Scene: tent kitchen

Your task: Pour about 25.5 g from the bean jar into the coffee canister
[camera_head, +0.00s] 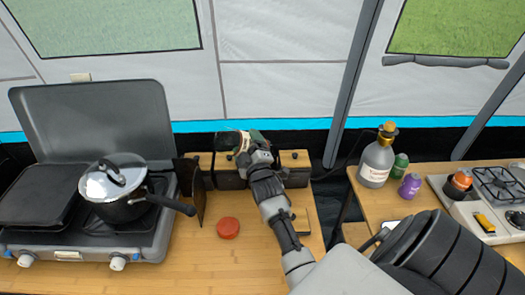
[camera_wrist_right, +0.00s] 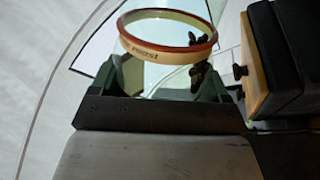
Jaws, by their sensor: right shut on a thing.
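My right gripper (camera_head: 248,143) is at the back of the middle counter, above a black and wood box. It is shut on a clear glass jar (camera_wrist_right: 165,40), which I take to be the bean jar. The right wrist view shows its red-brown rim and a cream band with lettering between the green fingers (camera_wrist_right: 148,88). In the head view only a small part of the jar (camera_head: 228,140) shows beside the gripper. I cannot make out beans in it. I cannot pick out the coffee canister; the gripper and arm hide part of the counter. My left gripper is not in view.
A round red lid (camera_head: 228,228) lies on the wooden counter. The black and wood box (camera_head: 295,160) stands at the back. A stove with a lidded pot (camera_head: 122,208) is on the left. A bottle (camera_head: 377,160) and a small burner stove (camera_head: 497,185) stand on the right table.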

